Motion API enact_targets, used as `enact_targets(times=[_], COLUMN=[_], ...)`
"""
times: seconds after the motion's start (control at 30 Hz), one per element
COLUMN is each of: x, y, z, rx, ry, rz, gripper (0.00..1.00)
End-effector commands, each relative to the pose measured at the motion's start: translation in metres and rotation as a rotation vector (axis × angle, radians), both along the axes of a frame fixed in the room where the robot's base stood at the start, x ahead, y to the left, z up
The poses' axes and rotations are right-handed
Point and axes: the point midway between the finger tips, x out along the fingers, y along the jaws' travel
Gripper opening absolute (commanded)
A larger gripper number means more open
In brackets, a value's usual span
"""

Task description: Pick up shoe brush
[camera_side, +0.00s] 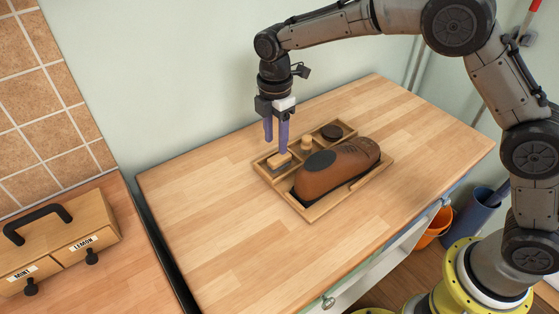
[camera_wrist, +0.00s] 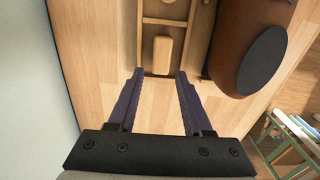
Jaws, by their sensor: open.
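A wooden tray (camera_side: 317,212) with compartments sits on the wooden table. A small pale wooden block (camera_side: 279,160), likely the shoe brush, lies in its left compartment; bristles are not visible. It also shows in the wrist view (camera_wrist: 162,55), between and just beyond the fingertips. My gripper (camera_side: 276,146) points down over the tray's left end, close above the block. Its two purple fingers are apart, with nothing between them that I can see held. In the wrist view my gripper (camera_wrist: 159,72) lines up with the block. Whether a fingertip touches it cannot be told.
A large brown rounded object (camera_side: 337,168) with a dark oval patch, perhaps a shoe, fills the tray's front part. A small pale wooden piece (camera_side: 306,143) and a dark round piece (camera_side: 332,131) lie behind. Bare tabletop (camera_side: 210,215) surrounds the tray. The wall (camera_side: 190,80) stands behind.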

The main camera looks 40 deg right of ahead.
Motion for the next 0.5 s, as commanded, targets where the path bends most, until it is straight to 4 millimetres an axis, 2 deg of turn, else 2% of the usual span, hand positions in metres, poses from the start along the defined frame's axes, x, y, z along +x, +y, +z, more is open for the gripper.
enact_targets(times=[0.27, 0.5], x=[-0.001, -0.002], y=[-0.003, -0.010], z=[-0.021, -0.054], rx=[-0.001, -0.001], ry=[0.002, 0.003], rz=[-0.001, -0.001], gripper=[0.50, 0.50])
